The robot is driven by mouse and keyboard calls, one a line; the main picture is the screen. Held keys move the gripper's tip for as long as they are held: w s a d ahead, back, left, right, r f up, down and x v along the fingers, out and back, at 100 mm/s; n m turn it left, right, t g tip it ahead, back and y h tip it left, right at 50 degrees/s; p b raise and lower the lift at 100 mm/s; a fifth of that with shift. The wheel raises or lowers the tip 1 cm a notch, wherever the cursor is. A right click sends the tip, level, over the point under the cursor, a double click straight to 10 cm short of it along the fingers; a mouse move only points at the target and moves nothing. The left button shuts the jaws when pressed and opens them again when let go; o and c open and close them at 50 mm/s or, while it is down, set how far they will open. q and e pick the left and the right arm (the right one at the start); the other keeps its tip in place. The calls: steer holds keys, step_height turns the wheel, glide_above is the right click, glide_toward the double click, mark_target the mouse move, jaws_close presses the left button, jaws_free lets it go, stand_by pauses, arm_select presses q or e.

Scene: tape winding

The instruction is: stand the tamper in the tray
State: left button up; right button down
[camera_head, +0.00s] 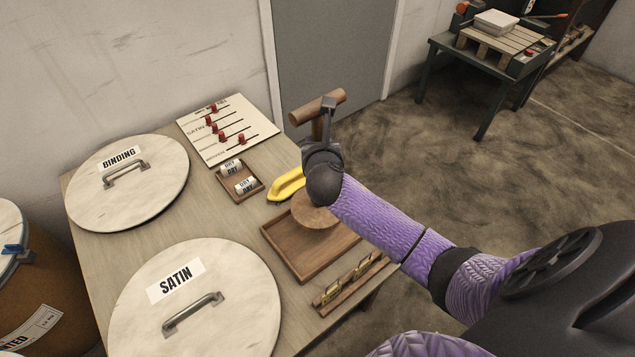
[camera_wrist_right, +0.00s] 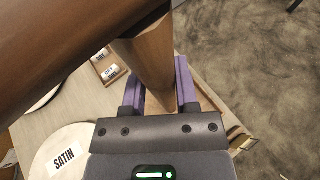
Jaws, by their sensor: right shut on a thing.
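The tamper has a wooden crossbar handle (camera_head: 318,107), a wooden shaft and a round wooden foot (camera_head: 316,211). My right gripper (camera_head: 322,140) is shut on the shaft below the crossbar. The right wrist view shows the shaft (camera_wrist_right: 150,65) between the two fingers, with the crossbar close to the camera. The tamper looks roughly upright. The foot overlaps the back of the shallow wooden tray (camera_head: 303,276) in the head view; I cannot tell whether it touches the tray floor. My wrist hides the lower shaft. My left gripper is not in view.
A yellow-handled tool (camera_head: 286,185) lies close behind the tray. A slotted wooden rack (camera_head: 350,283) is in front of it. Round lids marked SATIN (camera_head: 230,275) and BINDING (camera_head: 150,190), a small label holder (camera_head: 239,182) and a slider board (camera_head: 225,130) occupy the table.

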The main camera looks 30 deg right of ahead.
arm_select(q)
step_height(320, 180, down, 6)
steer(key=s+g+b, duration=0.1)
steer(key=b, duration=0.5)
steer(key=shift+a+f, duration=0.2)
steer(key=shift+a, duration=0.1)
arm_select(e)
step_height(320, 180, down, 10)
steer(key=shift+r, duration=0.2)
steer(key=shift+c, duration=1.8)
jaws_free()
steer(key=shift+s+a, duration=0.1)
arm_select(q)
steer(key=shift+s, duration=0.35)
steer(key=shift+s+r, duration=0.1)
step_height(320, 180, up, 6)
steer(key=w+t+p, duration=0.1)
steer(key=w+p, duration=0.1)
steer(key=p, duration=0.4)
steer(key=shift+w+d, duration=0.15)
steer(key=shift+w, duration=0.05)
arm_select(e)
steer(key=v, duration=1.2)
